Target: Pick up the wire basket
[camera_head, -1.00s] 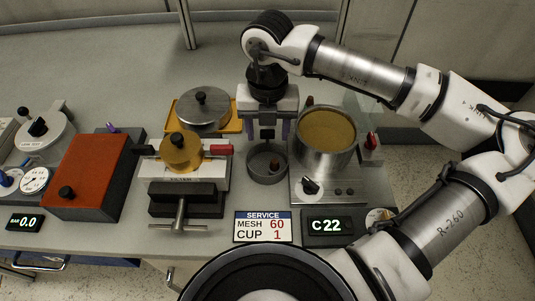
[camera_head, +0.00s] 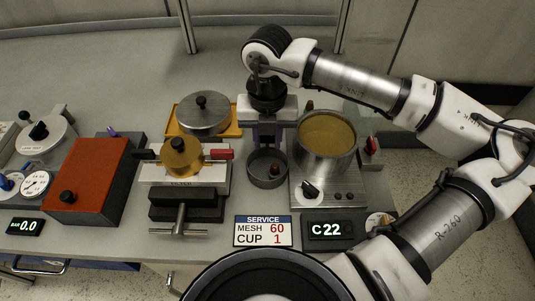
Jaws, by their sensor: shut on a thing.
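The wire basket (camera_head: 267,180) looks like a small round grey cup-shaped basket with a brown knob inside. It stands on the bench, left of the steel pot. My gripper (camera_head: 267,146) points down over its far side, with the fingers at the far rim. The gripper is shut on the basket; the exact contact is hard to see. I cannot make out the basket's mesh at this size.
A steel pot (camera_head: 326,160) of amber liquid stands close on the right. A brass-topped filter clamp (camera_head: 186,175) is on the left, with a lidded pan (camera_head: 203,113) behind it. The service sign (camera_head: 263,231) and a C22 display (camera_head: 327,230) are in front.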

